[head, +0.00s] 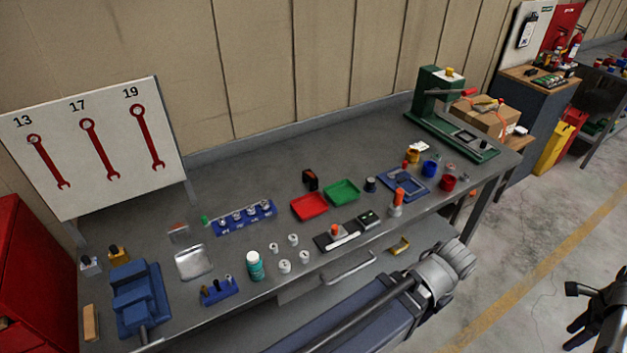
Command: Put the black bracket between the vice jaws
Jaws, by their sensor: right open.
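The blue vice (148,303) stands at the near left end of the grey workbench. Its jaws are small in view, and I see nothing black between them. A small upright black piece (310,179) with a brownish face stands behind the red tray; it may be the black bracket, but it is too small to be sure. My right gripper (573,318) is at the right edge, over the floor and away from the bench. It is open, with nothing seen between its fingers. My left gripper is not in view.
On the workbench (285,175) are a red tray (309,207), a green tray (342,190), a blue socket rack (245,217), a teal bottle (255,266) and several small parts. A green press (440,110) stands at the far right. The bench's back middle is clear.

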